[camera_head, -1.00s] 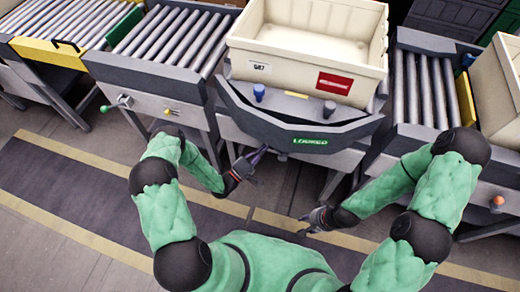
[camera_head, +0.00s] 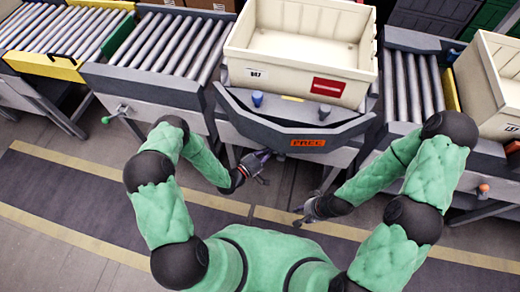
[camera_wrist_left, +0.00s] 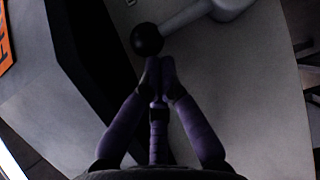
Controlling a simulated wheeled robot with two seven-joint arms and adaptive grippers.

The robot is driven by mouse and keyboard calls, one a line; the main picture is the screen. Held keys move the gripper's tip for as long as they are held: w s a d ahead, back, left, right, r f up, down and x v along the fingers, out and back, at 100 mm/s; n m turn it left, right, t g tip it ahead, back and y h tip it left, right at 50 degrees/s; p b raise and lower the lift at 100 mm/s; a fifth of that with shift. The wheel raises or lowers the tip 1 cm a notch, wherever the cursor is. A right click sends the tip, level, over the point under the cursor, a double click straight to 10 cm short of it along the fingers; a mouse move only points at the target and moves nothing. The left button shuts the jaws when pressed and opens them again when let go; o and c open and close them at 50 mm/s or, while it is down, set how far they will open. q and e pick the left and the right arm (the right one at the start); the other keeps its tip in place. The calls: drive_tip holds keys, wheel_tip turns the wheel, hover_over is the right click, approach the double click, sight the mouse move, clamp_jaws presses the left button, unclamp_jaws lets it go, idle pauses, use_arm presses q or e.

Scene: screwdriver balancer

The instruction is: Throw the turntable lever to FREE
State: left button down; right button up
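The turntable (camera_head: 290,136) is a dark grey angular unit with an orange sign (camera_head: 308,143) on its front that reads FREE. In the left wrist view the lever (camera_wrist_left: 188,17) is a light grey rod ending in a black ball knob (camera_wrist_left: 147,39). My left gripper (camera_wrist_left: 160,64) has its purple fingertips together just below the knob; whether they touch it I cannot tell. In the head view my left gripper (camera_head: 264,157) is under the turntable's front, left of the sign, and the lever is hard to make out. My right gripper (camera_head: 299,215) hangs apart, empty, its fingers spread.
A cream crate (camera_head: 300,77) sits on the turntable, behind a blue peg (camera_head: 257,98). Roller conveyors (camera_head: 173,47) stand on both sides, and another cream crate (camera_head: 497,95) is at the right. The floor in front is clear, with yellow lines.

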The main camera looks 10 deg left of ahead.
use_arm(q)
drive_tip(key=shift+s+d+r+m+g+y+p, duration=0.1)
drive_tip(key=shift+d+r+m+g+y+p, duration=0.3)
drive_tip(key=shift+d, duration=0.6)
drive_tip(key=shift+w+d+m+g+y+p, duration=0.15)
drive_tip(key=shift+d+m+y+p, duration=0.3)
drive_tip(key=shift+d+m, duration=0.45)
drive_tip(key=shift+s+d+r+m+g+y+p, duration=0.2)
drive_tip(key=shift+d+m+p, duration=0.35)
drive_tip(key=shift+d, duration=0.5)
drive_tip(key=shift+d, duration=0.15)
drive_tip(key=v, duration=1.2)
drive_tip(key=shift+r, duration=0.15)
